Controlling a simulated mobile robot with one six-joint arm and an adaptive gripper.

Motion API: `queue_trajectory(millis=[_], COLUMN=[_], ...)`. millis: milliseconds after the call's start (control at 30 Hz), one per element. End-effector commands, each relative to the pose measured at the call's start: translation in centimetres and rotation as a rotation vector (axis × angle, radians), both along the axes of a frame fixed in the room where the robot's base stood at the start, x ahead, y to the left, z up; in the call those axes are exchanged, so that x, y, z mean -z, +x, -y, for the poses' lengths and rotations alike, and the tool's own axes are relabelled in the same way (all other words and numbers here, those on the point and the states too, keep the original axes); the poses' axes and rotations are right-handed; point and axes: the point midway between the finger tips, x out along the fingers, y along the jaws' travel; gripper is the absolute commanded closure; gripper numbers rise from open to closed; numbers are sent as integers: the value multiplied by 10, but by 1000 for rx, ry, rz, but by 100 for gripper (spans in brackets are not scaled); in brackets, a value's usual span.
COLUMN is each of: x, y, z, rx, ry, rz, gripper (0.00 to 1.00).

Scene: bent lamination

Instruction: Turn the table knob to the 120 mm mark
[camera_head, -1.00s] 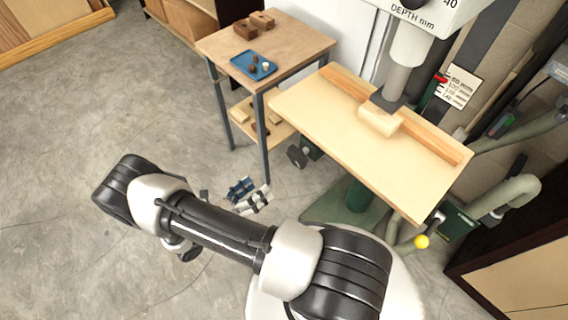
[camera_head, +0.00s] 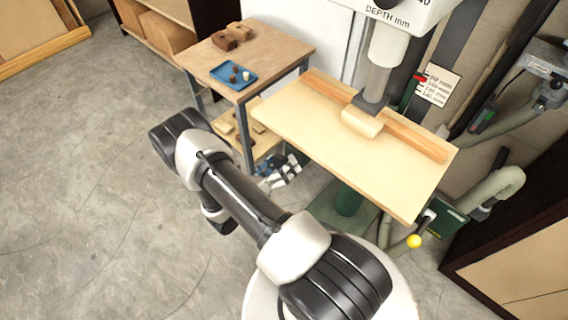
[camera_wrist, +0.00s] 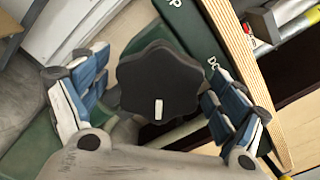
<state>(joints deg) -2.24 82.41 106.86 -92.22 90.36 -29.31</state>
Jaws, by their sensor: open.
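The black lobed knob (camera_wrist: 158,82) fills the middle of the wrist view, with a white line on its face pointing down in the picture. It sits at a dark green housing with partly visible white letters. My gripper (camera_wrist: 152,78) is open, with one blue-and-grey finger on each side of the knob; I cannot tell whether they touch it. In the head view my gripper (camera_head: 280,172) is low beside the left edge of the wooden table (camera_head: 330,140). The knob is hidden there. A card (camera_head: 438,86) with a red pointer stands behind the table; its print is too small to read.
A side table with a blue tray (camera_head: 233,75) stands at left. Grey floor at left is clear.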

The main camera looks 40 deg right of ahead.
Motion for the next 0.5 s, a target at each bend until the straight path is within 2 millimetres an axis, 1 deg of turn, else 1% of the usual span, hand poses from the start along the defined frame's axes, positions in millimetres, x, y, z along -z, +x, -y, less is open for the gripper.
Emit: queue_trajectory(millis=[100, 367, 500], x=[0, 0, 0], y=[0, 0, 0], z=[6, 6, 6], rx=[1, 0, 0], ry=[0, 0, 0], rz=[0, 0, 0], gripper=[11, 11, 21])
